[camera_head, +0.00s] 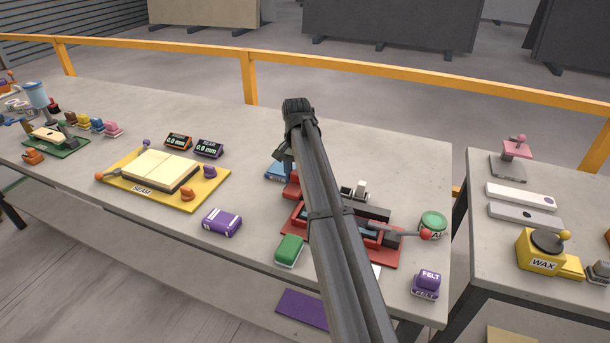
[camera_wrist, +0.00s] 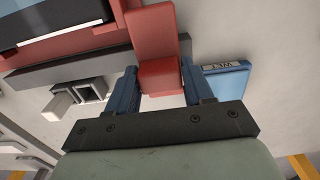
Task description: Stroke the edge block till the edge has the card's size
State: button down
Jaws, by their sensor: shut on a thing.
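My gripper (camera_wrist: 160,82) is shut on a red block (camera_wrist: 152,32), one blue finger on each side of its lower part. In the head view the red block (camera_head: 292,186) stands at the back left of a red fixture (camera_head: 384,258), and my arm hides much of both. The fixture holds a dark slab with a pale blue edge, also seen in the wrist view (camera_wrist: 60,17). Whether the block touches the slab's edge I cannot tell.
A blue pad marked WET (camera_wrist: 222,80) lies just right of my fingers. Grey-white pieces (camera_head: 355,188) stand behind the fixture. A lever with a red knob (camera_head: 426,235) reaches right, near a green tin (camera_head: 433,222). A green block (camera_head: 289,250) stands to the left.

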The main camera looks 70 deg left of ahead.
jog(key=shift+s+a+r, duration=0.1)
jog(key=shift+s+a, duration=0.1)
jog(key=shift+a, duration=0.1)
jog(key=c, duration=0.8)
grip_release()
jog(key=shift+o, duration=1.4)
jog(key=shift+d, duration=0.1)
notch_tip(320, 180, up, 14)
jog(key=shift+w, duration=0.1)
